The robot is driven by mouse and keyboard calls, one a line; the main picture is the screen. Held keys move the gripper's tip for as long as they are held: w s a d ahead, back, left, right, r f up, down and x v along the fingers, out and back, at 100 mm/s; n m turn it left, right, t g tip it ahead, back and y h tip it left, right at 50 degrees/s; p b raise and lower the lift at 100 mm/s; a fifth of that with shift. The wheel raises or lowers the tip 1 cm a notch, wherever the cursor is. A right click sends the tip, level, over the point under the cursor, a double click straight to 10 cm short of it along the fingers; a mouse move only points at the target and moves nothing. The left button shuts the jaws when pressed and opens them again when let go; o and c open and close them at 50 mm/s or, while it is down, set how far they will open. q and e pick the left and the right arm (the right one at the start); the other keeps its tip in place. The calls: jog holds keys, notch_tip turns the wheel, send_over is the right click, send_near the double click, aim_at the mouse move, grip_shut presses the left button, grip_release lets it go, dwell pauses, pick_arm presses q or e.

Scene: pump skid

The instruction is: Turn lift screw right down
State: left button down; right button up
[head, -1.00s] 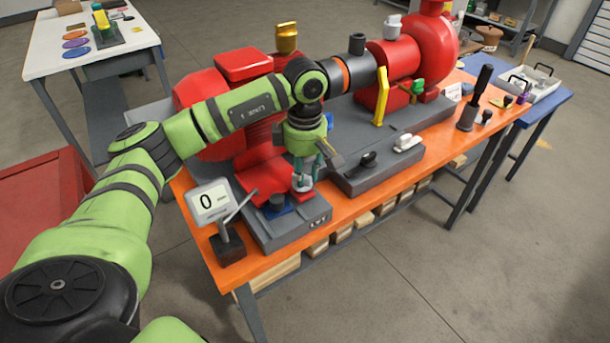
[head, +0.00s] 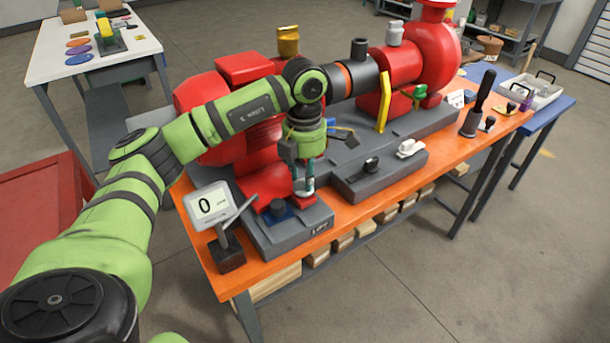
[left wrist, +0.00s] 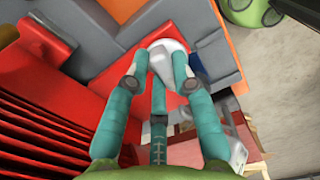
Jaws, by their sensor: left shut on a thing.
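My left gripper (head: 304,184) points down at the near end of the pump skid, over the red motor's foot. In the left wrist view its teal fingers (left wrist: 158,85) are closed around a small grey screw head (left wrist: 157,62), the lift screw, with a pale round disc (left wrist: 180,47) at it. In the head view the fingers mostly hide the screw. The screw's height cannot be judged. The red motor (head: 210,110) stands behind my arm on the grey base (head: 290,232). My right gripper is not in view.
A gauge display (head: 208,205) reading 0 stands left of the gripper. A grey tray (head: 380,178) with small tools lies to the right. A yellow bar (head: 383,102) stands upright farther along.

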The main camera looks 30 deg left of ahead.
pick_arm(q)
jog(key=shift+n, duration=0.9)
jog(key=shift+a, duration=0.1)
jog(key=c, duration=1)
grip_release()
jog(key=shift+c, duration=0.2)
notch_tip(320, 180, up, 12)
